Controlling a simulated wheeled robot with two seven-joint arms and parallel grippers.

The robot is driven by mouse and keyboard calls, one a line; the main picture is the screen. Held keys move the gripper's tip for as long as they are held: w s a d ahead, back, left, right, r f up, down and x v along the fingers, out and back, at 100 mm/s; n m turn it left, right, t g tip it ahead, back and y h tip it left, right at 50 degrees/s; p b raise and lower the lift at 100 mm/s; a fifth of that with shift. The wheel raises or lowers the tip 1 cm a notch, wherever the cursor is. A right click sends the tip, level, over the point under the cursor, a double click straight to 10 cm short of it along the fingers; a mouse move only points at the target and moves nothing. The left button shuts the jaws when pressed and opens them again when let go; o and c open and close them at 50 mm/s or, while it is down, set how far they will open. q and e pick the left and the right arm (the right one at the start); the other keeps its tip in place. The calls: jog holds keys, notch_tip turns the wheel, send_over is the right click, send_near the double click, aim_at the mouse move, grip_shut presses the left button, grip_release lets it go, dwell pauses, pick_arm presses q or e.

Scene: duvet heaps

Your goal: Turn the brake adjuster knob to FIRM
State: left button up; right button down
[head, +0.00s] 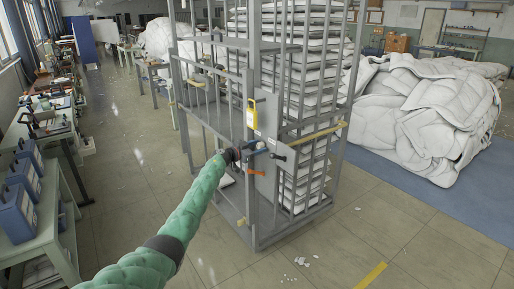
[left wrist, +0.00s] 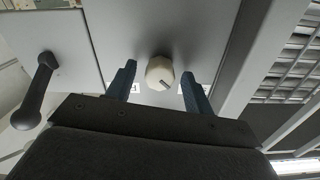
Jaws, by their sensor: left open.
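The brake adjuster knob (left wrist: 160,73) is a round cream knob with a dark pointer line, on a grey panel (left wrist: 190,20) in the left wrist view. My left gripper (left wrist: 161,80) is open, with one blue finger on each side of the knob and gaps showing between. Small white labels lie below the knob at left and right, mostly hidden by the fingers; I cannot read them. In the head view my left gripper (head: 254,148) is at the panel on the grey cage frame, and it hides the knob there. My right gripper is not in view.
A black lever handle (left wrist: 38,90) is left of the gripper in the wrist view. The grey cage (head: 255,225) holds stacked white duvets (head: 300,75). A yellow tag (head: 251,113) hangs above the gripper. Benches line the left; a duvet heap (head: 435,115) lies right.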

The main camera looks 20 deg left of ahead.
pick_arm(q)
jog(key=c, duration=1)
